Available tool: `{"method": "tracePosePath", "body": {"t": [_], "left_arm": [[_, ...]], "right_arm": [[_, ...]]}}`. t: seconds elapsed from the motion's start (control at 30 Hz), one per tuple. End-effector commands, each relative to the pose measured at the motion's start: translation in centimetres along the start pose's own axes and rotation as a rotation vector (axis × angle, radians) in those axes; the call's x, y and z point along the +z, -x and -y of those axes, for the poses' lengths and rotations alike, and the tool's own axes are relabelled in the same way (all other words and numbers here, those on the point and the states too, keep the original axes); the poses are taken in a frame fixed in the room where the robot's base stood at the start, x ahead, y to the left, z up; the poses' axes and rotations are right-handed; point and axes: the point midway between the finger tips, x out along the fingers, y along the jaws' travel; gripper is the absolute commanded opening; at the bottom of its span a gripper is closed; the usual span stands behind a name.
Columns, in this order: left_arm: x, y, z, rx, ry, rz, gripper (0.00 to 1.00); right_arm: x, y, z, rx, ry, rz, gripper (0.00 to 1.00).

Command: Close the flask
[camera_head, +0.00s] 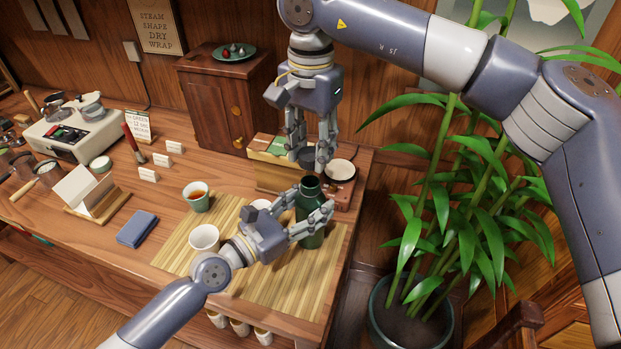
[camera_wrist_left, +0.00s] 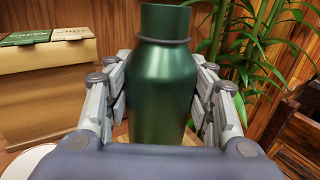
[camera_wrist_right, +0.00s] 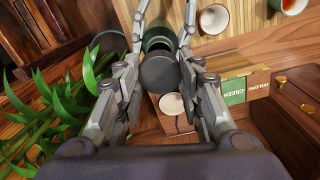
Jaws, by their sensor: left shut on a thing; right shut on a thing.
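The dark green flask (camera_head: 311,220) stands upright on the bamboo mat at the table's right side. My left gripper (camera_head: 308,222) is shut around its body; the left wrist view shows the flask (camera_wrist_left: 163,85) between both fingers. My right gripper (camera_head: 320,158) points down above and slightly behind the flask. It is shut on a dark grey round cap (camera_wrist_right: 159,73), whose flat face shows in the right wrist view. There the cap partly covers the flask (camera_wrist_right: 158,42). In the head view the cap (camera_head: 309,158) appears above the flask's mouth, apart from it.
A cream bowl (camera_head: 341,170) sits behind the flask, near a box with green and tan packets (camera_head: 275,147). A potted plant (camera_head: 410,310) is beyond the table's right edge.

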Motion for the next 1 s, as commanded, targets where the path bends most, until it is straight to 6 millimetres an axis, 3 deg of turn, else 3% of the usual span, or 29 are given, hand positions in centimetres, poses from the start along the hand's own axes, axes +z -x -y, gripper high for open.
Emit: {"method": "tracePosePath", "body": {"t": [0.2,0.73,1.0], "left_arm": [[0.0,0.0,0.0,0.000,0.001,-0.001,0.07],[-0.1,0.0,0.0,0.000,0.001,-0.001,0.07],[-0.1,0.0,0.0,0.000,0.001,-0.001,0.07]], "right_arm": [[0.1,-3.1,0.0,0.000,0.001,0.000,0.27],[0.1,-3.4,0.0,0.000,0.001,0.000,0.27],[0.1,-4.8,0.0,0.002,0.002,0.001,0.27]]}}
